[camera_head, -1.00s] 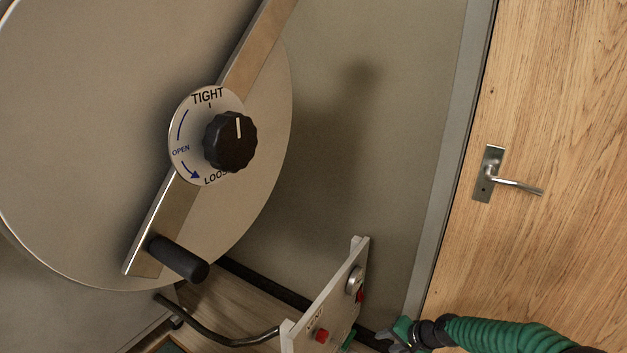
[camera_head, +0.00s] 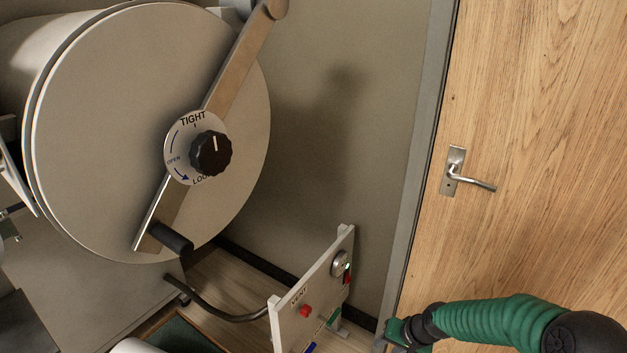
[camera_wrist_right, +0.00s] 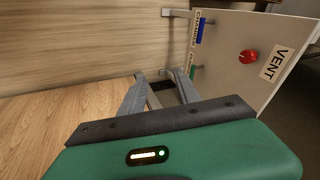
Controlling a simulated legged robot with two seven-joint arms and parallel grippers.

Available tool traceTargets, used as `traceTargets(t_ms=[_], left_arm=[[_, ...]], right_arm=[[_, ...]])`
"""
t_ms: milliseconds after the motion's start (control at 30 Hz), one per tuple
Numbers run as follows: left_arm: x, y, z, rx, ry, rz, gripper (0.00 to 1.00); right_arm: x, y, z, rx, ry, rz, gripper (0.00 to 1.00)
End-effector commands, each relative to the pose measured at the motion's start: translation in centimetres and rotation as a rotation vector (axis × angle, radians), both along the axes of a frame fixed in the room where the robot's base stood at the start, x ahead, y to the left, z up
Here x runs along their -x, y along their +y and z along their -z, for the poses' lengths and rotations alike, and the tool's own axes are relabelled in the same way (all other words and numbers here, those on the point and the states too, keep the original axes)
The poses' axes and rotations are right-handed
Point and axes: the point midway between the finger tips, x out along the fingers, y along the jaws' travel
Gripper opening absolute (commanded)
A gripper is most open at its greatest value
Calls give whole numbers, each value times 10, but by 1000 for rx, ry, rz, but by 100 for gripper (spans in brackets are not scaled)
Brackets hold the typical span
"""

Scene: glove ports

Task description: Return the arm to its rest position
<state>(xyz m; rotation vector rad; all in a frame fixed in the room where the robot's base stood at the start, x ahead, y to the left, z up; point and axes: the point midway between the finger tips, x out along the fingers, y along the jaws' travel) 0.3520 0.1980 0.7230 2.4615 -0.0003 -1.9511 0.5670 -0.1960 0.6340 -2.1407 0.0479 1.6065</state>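My right arm, with its green sleeve (camera_head: 490,318), comes in at the lower right of the head view. Its gripper (camera_head: 386,340) is at the bottom edge, right of the white control panel (camera_head: 292,318), and partly cut off. In the right wrist view the two grey fingers (camera_wrist_right: 157,80) stand apart with nothing held between them. The control panel (camera_wrist_right: 240,75) is beyond them to the right, and I see no contact with it. My left gripper is not in view.
A round door (camera_head: 100,130) with a bar handle (camera_head: 235,65) and black knob (camera_head: 211,153) fills the upper left. A wooden door (camera_head: 540,110) with a metal lever handle (camera_head: 470,182) is at the right. A dark hose (camera_head: 215,338) runs to the panel.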

Motion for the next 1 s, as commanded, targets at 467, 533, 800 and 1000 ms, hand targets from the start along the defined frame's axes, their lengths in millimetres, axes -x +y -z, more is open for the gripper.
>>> traceTargets(t_ms=[467,533,800,1000], left_arm=[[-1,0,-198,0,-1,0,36],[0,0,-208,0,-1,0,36],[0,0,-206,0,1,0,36],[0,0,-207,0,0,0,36]], right_arm=[[182,0,-280,336,51,-292,39],[201,0,-295,342,52,-307,39],[216,0,-295,343,53,-317,39],[216,0,-296,343,52,-317,39]])
